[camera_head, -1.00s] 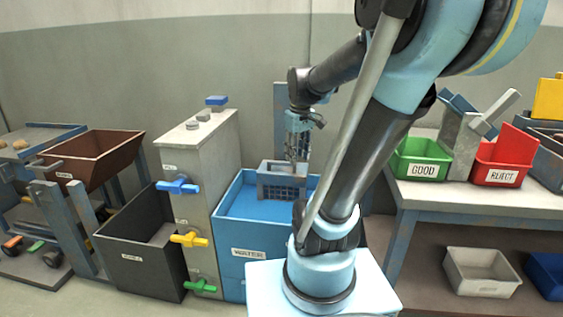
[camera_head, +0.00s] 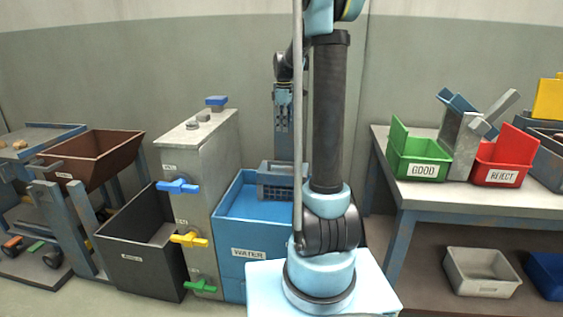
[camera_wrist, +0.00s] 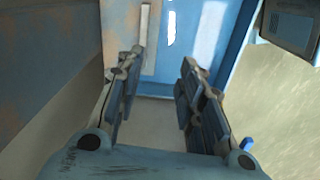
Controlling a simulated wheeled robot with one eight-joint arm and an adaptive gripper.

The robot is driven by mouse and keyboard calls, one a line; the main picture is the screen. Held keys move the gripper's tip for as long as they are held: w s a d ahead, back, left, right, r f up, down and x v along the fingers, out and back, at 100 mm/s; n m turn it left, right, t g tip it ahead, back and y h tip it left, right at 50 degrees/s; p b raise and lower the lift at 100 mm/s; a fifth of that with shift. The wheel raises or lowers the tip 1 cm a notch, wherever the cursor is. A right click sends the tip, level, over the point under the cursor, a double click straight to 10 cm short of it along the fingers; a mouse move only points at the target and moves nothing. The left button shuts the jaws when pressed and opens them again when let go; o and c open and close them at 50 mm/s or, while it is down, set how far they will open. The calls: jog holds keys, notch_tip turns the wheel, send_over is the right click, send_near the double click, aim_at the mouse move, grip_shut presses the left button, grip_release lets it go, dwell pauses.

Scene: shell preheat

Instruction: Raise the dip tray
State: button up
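The dip tray (camera_head: 270,190), a grey slatted basket, sits in the blue tank marked WATER (camera_head: 228,237), its rim near the tank's top. My arm hides the tray's right part. My gripper (camera_head: 284,97) hangs above and apart from the tray, in front of an upright grey-blue post (camera_head: 282,143). In the wrist view my gripper (camera_wrist: 163,58) has its two fingers spread, with nothing between them.
A beige cabinet (camera_head: 200,150) with blue, yellow and green valve handles stands left of the tank. A dark bin (camera_head: 138,265) stands further left. On the right a table (camera_head: 455,195) carries green GOOD (camera_head: 420,169) and red REJECT (camera_head: 497,176) bins.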

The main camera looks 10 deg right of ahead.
jog(key=shift+n, duration=0.6)
jog(key=w+f, duration=0.1)
jog(key=f, duration=0.5)
jog(key=w+f, duration=0.1)
jog(key=f, duration=0.5)
jog(key=w+f, duration=0.2)
jog(key=f, duration=0.5)
jog(key=shift+w, duration=0.1)
jog(key=shift+c, duration=0.2)
grip_shut()
